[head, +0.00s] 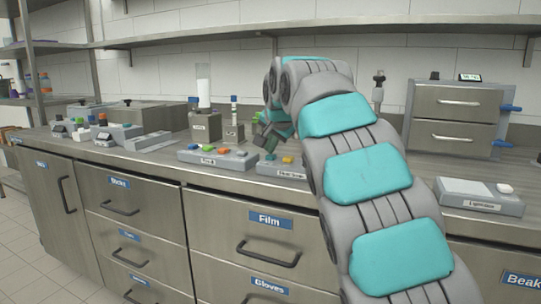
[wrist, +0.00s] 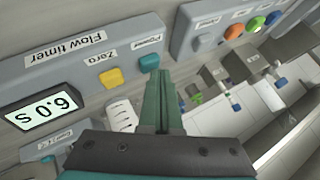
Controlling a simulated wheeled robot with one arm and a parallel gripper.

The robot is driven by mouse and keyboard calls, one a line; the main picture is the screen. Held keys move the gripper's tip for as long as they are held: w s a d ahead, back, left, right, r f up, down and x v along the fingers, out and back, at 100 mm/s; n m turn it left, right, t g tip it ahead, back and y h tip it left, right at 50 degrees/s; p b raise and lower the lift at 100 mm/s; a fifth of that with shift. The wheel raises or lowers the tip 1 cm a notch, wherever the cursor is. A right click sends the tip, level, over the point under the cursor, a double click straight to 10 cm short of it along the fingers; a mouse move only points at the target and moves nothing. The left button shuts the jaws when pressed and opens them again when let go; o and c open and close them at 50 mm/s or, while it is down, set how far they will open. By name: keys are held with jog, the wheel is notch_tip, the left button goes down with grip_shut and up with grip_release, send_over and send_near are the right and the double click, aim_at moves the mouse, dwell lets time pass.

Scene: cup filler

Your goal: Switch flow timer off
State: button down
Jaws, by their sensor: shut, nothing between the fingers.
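The flow timer (wrist: 75,75) is a grey box in the wrist view, named by its label. Its display (wrist: 42,107) is lit and shows digits. A yellow button (wrist: 111,77) sits by the "Zero" label and a teal button (wrist: 150,62) by the "Power" label. In the head view, the timer (head: 283,172) stands on the counter, partly hidden by my arm. My gripper (wrist: 157,76) is shut and empty. Its tips appear right beside the teal button in the wrist view; I cannot tell whether they touch. In the head view, my gripper (head: 264,139) is just above the timer's left end.
A grey box with several coloured buttons (head: 218,158) stands just left of the timer. Small stands (head: 205,126) are behind it. A flat device with a pale top (head: 480,195) and a two-drawer steel cabinet (head: 458,116) stand to the right.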

aim_at(271, 156)
jog(key=shift+f, duration=0.2)
dwell(0.4)
jog(key=shift+r+p, duration=0.6)
jog(key=shift+r, duration=0.1)
notch_tip(271, 156, up, 3)
jog(key=shift+f+p, duration=0.15)
jog(key=shift+p, duration=1)
jog(key=shift+w+r, duration=0.15)
jog(key=shift+r, duration=1.45)
